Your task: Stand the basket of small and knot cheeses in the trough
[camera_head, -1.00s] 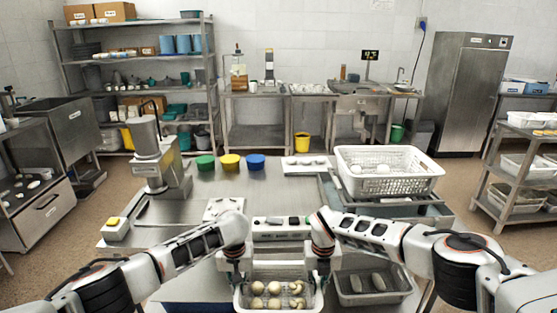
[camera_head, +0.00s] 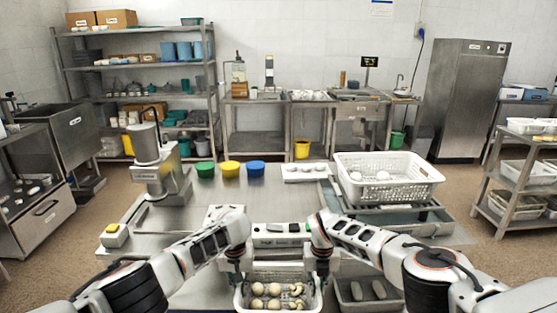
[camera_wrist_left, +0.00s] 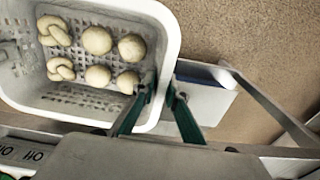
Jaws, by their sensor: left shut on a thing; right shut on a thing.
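A white perforated basket (camera_head: 277,308) holds round small cheeses (camera_head: 258,289) and knot cheeses (camera_head: 296,288) and is at the bottom middle of the head view, its lower part cut off. My left gripper (camera_head: 238,278) is shut on its left rim and my right gripper (camera_head: 321,278) on its right rim. In the left wrist view the left fingers (camera_wrist_left: 158,95) pinch the basket's wall (camera_wrist_left: 168,40); the floor shows beyond it. A shallow grey-teal basin (camera_head: 440,232), possibly the trough, is on the table's right under a rack.
A larger white basket (camera_head: 390,190) with white cheeses stands on the rack. A grey bin (camera_head: 370,305) with two long pieces is right of the held basket. Green, yellow and blue tubs (camera_head: 230,170) stand further back.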

